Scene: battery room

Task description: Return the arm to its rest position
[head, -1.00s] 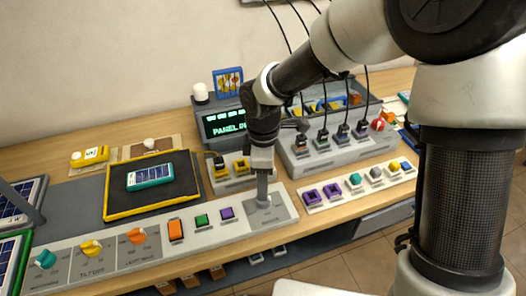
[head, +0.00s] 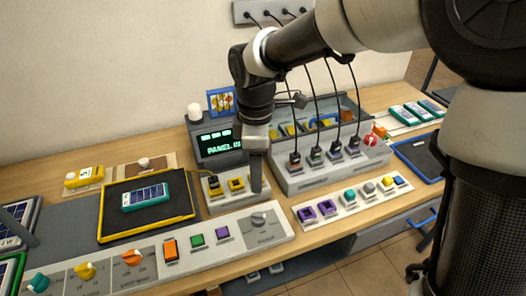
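My arm reaches in from the upper right, and my gripper (head: 256,186) points down over the bench. Its tip is above and behind the grey knob (head: 259,219) on the front control panel, with the panel visible below it and no contact apparent. The finger gap is too small to see, and I make out nothing held in it.
A black tray (head: 104,228) with yellow rim holds a small solar panel (head: 145,196) at left. A display (head: 217,142) stands behind my gripper. A grey unit (head: 290,180) with several corded plugs is to the right. A blue-rimmed tray (head: 436,178) lies far right.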

